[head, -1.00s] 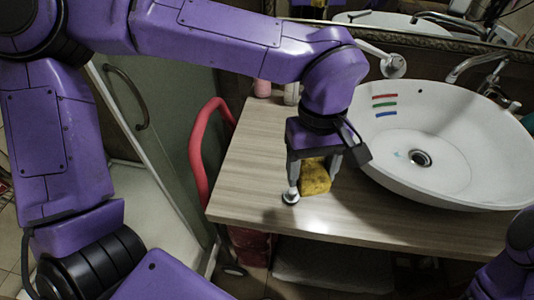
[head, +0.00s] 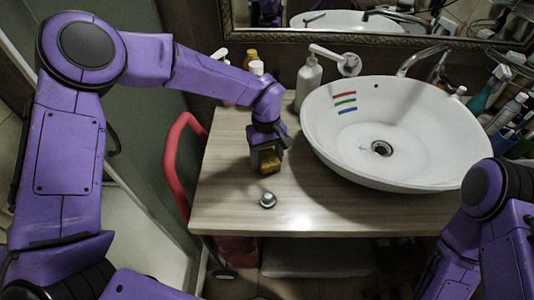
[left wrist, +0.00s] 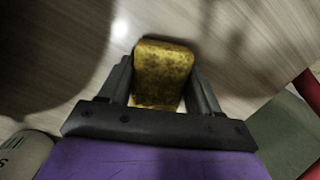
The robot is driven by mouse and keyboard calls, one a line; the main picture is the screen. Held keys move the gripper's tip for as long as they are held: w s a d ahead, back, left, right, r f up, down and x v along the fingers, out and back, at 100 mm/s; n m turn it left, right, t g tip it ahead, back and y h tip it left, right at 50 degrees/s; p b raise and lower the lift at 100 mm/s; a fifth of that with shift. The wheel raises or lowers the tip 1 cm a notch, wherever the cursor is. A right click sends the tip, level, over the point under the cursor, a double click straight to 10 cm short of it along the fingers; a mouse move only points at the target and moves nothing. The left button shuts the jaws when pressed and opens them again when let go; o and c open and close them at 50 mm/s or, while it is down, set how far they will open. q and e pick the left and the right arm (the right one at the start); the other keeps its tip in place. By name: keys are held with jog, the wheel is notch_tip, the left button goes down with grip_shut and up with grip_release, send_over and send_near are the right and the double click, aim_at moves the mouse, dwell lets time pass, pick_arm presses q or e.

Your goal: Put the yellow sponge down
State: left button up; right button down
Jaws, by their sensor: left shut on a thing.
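The yellow sponge (head: 270,163), with dark stains, is between the fingers of my left gripper (head: 268,157) on the left part of the wooden counter (head: 215,185). In the left wrist view the sponge (left wrist: 163,68) sticks out past both fingers of the left gripper (left wrist: 162,85), which is shut on it. The wood grain of the counter shows beyond it. I cannot tell whether the sponge touches the counter. My right arm shows at the right edge of the head view, but its gripper is out of sight.
A metal plug (head: 267,200) lies on the counter in front of the sponge. The white basin (head: 330,150), with red, green and blue streaks inside, stands to the right. A soap dispenser (head: 308,85) and other bottles stand at the back. Bare wood lies left of the plug.

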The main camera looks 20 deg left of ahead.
aim_at(266, 152)
pick_arm(q)
jog(key=shift+f, duration=0.2)
jog(key=shift+f, duration=0.1)
jog(key=o, duration=0.9)
jog(key=r, duration=0.4)
jog(key=w+r+b, duration=0.1)
jog(key=r, duration=0.7)
jog(key=shift+w+a+b, duration=0.2)
jog(key=shift+a+b, duration=0.15)
jog(key=shift+a, duration=0.05)
